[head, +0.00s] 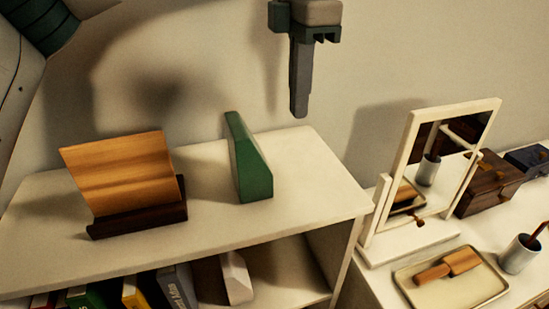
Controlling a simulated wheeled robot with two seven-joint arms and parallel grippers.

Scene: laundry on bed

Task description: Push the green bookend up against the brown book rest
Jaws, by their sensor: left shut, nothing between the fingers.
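The green bookend (247,163) stands upright on the white shelf top, right of the book rest. The brown book rest (122,181) has a tilted orange-brown back panel and a dark front ledge. A clear gap of shelf top lies between the two. My left gripper (299,112) is shut and empty, its fingers pointing down. It is in the air to the right of the bookend and appears higher than it, apart from it. My right gripper is not in view.
The shelf top (300,160) is clear right of the bookend. Several books (130,290) sit on the shelf below. A white-framed mirror (385,215), a tray (478,290) with a brush, a cup (520,256) and boxes (487,184) stand on the lower surface at right.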

